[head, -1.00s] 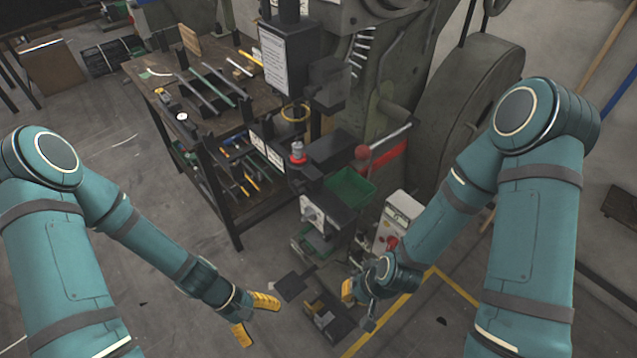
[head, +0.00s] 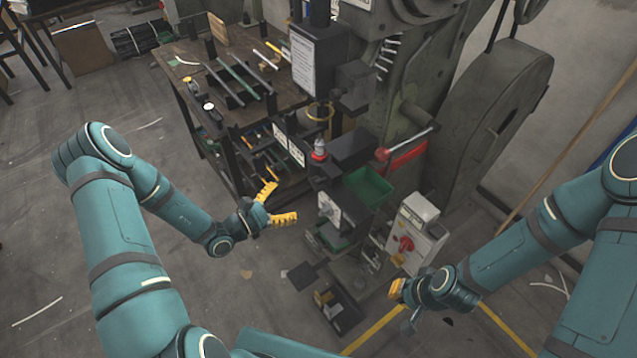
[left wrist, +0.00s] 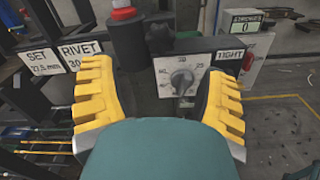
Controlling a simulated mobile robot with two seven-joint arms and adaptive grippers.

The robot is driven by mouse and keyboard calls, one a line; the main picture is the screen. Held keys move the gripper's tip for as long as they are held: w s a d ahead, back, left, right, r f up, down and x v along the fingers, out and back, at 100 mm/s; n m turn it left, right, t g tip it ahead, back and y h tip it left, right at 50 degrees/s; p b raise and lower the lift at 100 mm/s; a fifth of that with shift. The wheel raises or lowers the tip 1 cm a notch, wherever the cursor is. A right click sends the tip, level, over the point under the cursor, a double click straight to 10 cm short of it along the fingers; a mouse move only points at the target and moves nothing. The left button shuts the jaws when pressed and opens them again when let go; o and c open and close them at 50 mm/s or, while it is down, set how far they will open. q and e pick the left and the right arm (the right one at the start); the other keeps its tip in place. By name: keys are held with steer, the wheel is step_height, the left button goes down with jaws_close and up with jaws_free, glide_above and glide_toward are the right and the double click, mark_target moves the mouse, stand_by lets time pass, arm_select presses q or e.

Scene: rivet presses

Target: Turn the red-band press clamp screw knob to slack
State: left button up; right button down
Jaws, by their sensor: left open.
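The dial knob (head: 329,208) sits on a white plate on the front of the press. In the left wrist view the grey knob (left wrist: 181,80) has number marks around it and a "TIGHT" label (left wrist: 231,56) to its right.
A green bin (head: 368,187) is right of the press post. A white control box (head: 418,235) with a red switch stands further right. A workbench (head: 235,115) with bars and tools is behind left. A dark box (head: 335,307) lies on the floor below the press.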

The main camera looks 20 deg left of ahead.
mark_target(314, 185)
arm_select(q)
steer(key=x, duration=1)
steer(key=shift+w+d, duration=0.1)
steer(key=shift+d, duration=0.05)
steer(key=c, duration=1.2)
